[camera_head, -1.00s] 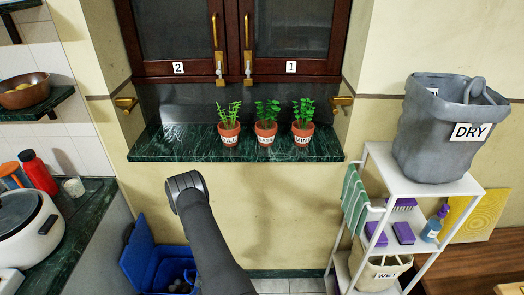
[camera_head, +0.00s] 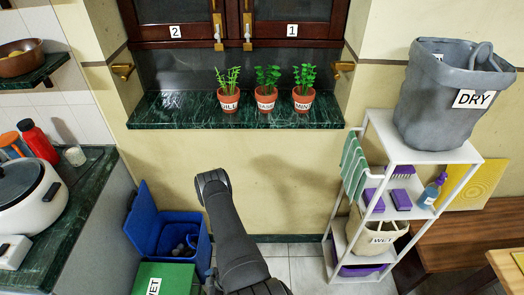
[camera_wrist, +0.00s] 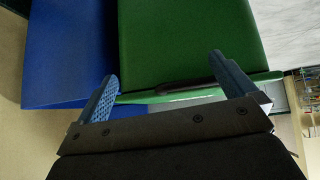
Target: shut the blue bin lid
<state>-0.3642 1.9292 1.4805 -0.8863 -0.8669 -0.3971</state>
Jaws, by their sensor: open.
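The blue bin (camera_head: 178,238) stands on the floor at lower left in the head view. Its blue lid (camera_head: 144,217) is raised, tilted up toward the counter, and dark round items show inside the bin. In the wrist view a blue surface (camera_wrist: 68,50) fills the left side; I cannot tell whether it is lid or bin. My gripper (camera_wrist: 168,88) is open and empty, its two fingers spread across the front edge of a green lid. The left finger is near the blue surface; contact is unclear.
A green bin (camera_head: 170,280) labelled WET, its lid down, stands in front of the blue bin. The counter (camera_head: 85,215) is at left. A white shelf (camera_head: 437,155) with a grey DRY bag (camera_head: 450,100) is at right. Some tiled floor (camera_head: 305,268) between is clear.

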